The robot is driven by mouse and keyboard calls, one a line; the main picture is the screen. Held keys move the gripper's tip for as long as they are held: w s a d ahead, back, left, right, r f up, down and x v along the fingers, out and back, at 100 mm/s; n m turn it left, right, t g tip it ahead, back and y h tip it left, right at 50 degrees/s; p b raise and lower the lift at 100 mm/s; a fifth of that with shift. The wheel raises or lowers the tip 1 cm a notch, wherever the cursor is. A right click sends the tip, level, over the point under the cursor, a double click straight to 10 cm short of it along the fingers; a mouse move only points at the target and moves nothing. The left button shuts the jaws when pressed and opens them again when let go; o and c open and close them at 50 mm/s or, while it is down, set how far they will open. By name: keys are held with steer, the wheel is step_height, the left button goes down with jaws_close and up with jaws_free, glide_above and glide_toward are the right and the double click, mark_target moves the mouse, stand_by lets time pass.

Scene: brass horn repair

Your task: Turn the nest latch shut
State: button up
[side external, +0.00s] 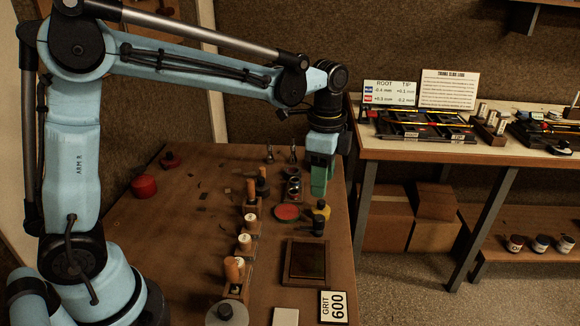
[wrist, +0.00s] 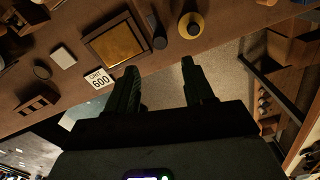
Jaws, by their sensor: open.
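I cannot single out the nest latch for certain in either view. My gripper (side external: 319,192) points down over the right edge of the brown workbench, beside small dark fittings (side external: 293,186). In the wrist view my gripper (wrist: 160,66) has its two dark fingers spread apart with nothing between them. A yellow round part with a dark centre (wrist: 191,26) lies beyond the right fingertip; it also shows in the side view (side external: 322,209), below the gripper. A black cylinder (wrist: 155,35) stands beside it.
A framed brown plate (side external: 305,262) and a "GRIT 600" card (side external: 333,306) lie near the front. A red disc (side external: 287,212) lies left of the yellow part. Wooden-handled tools (side external: 251,190) stand in a row. A second bench (side external: 450,150) stands right, across a floor gap.

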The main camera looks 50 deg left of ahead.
mark_target(319, 218)
step_height(319, 218, down, 10)
stand_by(0.5)
jaws_close()
